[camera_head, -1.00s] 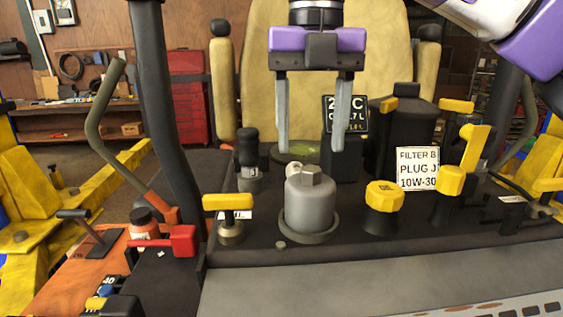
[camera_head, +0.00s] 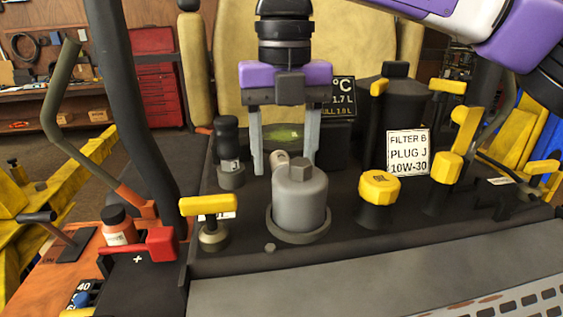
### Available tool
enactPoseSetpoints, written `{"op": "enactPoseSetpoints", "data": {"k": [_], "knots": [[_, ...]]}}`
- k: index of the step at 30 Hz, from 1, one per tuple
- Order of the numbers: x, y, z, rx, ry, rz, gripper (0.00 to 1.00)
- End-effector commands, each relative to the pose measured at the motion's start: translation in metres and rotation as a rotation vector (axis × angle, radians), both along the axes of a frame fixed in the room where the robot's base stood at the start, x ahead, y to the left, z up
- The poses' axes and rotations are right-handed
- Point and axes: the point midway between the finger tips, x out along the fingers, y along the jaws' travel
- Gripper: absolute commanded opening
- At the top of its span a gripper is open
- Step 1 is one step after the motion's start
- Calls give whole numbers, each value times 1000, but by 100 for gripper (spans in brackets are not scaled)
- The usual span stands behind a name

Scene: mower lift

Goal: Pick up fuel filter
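My gripper (camera_head: 284,170) points straight down, its two grey fingers spread wide with nothing visibly clamped. A small pale cylinder (camera_head: 281,159), possibly the fuel filter, shows between the fingertips. Its lower part is hidden behind a large grey canister with a hex top (camera_head: 300,197), which stands upright in a round base in front of the fingers. I cannot tell for certain which of these two is the fuel filter. The right fingertip is partly hidden behind the canister's top. I cannot see whether either finger touches anything.
A black knob (camera_head: 228,145) stands left of the fingers, with a yellow T-handle (camera_head: 208,206) nearer. Yellow knob (camera_head: 379,188), white label card (camera_head: 408,152) and black tank (camera_head: 399,106) stand to the right. A dark sign (camera_head: 343,98) and tan seat (camera_head: 345,50) are behind.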

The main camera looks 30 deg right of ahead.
Motion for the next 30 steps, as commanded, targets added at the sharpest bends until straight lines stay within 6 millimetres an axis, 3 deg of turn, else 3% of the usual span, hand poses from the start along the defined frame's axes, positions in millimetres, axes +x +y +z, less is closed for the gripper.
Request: {"op": "enactPoseSetpoints", "data": {"k": [4, 11, 18, 20, 30], "knots": [[0, 0, -11, 1, 0, 0, 56], [0, 1, -13, 1, 0, 1, 56], [0, 1, -13, 1, 0, 1, 9], [0, 1, -13, 1, 0, 1, 0], [0, 1, -11, 1, -1, 1, 0]]}}
